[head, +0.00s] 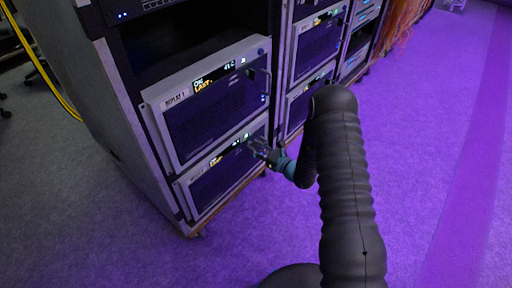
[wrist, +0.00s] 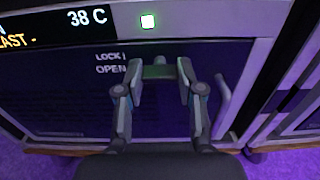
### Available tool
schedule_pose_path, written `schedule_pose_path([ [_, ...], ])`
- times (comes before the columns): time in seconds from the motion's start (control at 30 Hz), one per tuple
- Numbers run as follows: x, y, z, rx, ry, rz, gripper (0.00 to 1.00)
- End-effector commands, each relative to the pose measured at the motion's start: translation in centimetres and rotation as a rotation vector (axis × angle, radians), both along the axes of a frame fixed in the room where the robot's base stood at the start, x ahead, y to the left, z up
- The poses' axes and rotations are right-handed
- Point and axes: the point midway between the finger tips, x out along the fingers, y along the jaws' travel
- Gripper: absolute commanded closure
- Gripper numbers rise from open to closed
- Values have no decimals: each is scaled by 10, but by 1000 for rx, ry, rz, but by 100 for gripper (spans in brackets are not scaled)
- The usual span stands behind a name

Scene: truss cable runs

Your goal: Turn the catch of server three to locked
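My gripper (wrist: 160,68) is at the front of the lower server (head: 226,178) in the left rack, near its upper right. The wrist view shows this server's dark front panel (wrist: 60,95) with the words LOCK and OPEN (wrist: 110,63) left of my fingertips. The fingers are spread apart. A short dark greenish bar (wrist: 158,72), which looks like the catch, lies crosswise between the fingertips. I cannot tell whether they touch it, nor which word it points at. The head view shows my gripper (head: 258,146) small at that panel. The server's number is not readable.
A server (head: 216,98) labelled like REPLAY 1 sits above. A display reading 38 C (wrist: 88,18) and a lit green square (wrist: 148,21) are above my fingers. A pale handle (wrist: 222,104) stands just right of them. More racks (head: 316,45) stand further right. Purple-lit floor (head: 430,160) is clear.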

Motion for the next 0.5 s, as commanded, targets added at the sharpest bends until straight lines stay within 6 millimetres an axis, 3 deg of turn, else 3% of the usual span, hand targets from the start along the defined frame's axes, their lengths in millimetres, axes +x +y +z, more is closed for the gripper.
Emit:
schedule_pose_path([
  [0.03,0,0,0,0,0,1,88],
  [0.1,0,0,0,0,0,1,98],
  [0.5,0,0,0,44,56,1,98],
])
